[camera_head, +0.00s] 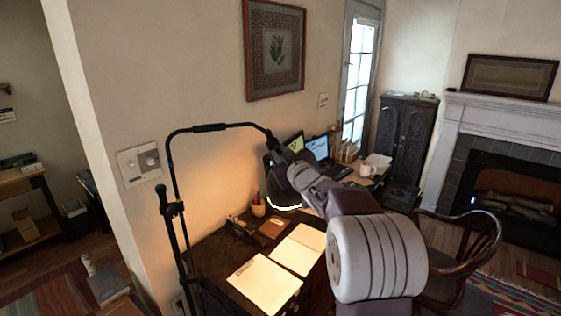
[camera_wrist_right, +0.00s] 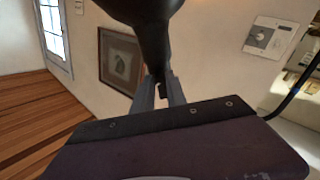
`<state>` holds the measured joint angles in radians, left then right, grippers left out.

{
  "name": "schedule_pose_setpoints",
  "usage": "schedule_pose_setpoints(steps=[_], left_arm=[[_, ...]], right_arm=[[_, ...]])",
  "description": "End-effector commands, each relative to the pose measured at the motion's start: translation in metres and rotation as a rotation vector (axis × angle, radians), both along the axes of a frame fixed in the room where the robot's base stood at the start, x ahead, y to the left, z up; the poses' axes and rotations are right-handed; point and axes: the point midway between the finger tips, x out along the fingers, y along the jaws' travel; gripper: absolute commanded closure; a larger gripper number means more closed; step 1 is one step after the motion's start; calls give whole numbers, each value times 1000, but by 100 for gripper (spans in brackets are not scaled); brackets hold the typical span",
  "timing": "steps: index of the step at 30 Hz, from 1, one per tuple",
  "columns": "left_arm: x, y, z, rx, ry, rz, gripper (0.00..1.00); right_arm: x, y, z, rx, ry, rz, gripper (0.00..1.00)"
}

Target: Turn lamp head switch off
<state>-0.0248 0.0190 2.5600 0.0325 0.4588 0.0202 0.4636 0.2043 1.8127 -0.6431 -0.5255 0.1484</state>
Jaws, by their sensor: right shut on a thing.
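The black desk lamp (camera_head: 176,190) stands at the left of the desk, its thin arm arching over to the right. The lamp head (camera_head: 275,192) hangs over the desk, and its lower rim glows, so it is lit. My right gripper (camera_head: 281,154) reaches in from the right to the top of the head. In the right wrist view the dark lamp head (camera_wrist_right: 150,22) fills the top and narrows toward my right gripper (camera_wrist_right: 160,92). The two fingers are shut on its narrow end, with a small dark tip between them. The switch itself is not clearly distinguishable. My left gripper is out of view.
The desk (camera_head: 213,252) holds lit papers (camera_head: 264,282), a pen cup (camera_head: 258,207), laptops (camera_head: 317,147) and a white mug (camera_head: 367,169). A wooden chair (camera_head: 463,262) stands at right. A wall corner with a switch plate (camera_head: 138,163) is behind the lamp.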

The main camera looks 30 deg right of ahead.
Motion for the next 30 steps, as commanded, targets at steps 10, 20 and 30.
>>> schedule_pose_setpoints(steps=[10, 20, 30], left_arm=[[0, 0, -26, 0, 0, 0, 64], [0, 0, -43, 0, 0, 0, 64], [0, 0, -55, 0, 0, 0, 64]], right_arm=[[0, 0, -2, -324, 56, 0, 100], [0, 0, 0, -632, 110, 0, 100], [0, 0, 2, -897, 159, -1, 100]])
